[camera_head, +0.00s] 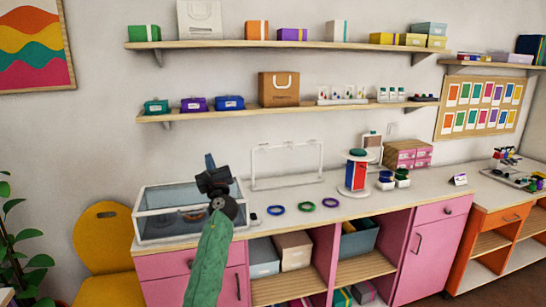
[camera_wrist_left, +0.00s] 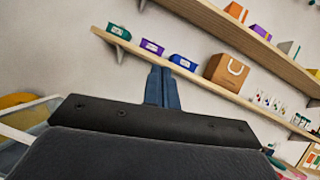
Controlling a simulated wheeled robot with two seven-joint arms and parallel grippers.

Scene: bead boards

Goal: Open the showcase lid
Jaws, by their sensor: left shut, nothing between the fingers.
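The showcase (camera_head: 160,226) is a clear glass box with a pale frame, on the left end of the counter. Its glass lid (camera_head: 165,196) appears to lie flat on top, closed. Something ring-like shows dimly inside. My left gripper (camera_head: 209,161) is upright at the showcase's right end, with its blue fingertips shut, empty and pointing up above the lid. My gripper and arm hide part of the right end of the showcase. In the left wrist view, the shut blue fingers (camera_wrist_left: 162,88) point at the wall shelf, and a corner of the showcase (camera_wrist_left: 25,125) shows at lower left. My right gripper is out of view.
Blue, green and purple rings (camera_head: 304,207) lie on the counter right of my gripper. A white wire stand (camera_head: 287,184) is behind them, and a red-and-blue display (camera_head: 356,177) further right. A lower wall shelf (camera_head: 300,107) overhangs the back. A yellow chair (camera_head: 100,240) stands at left.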

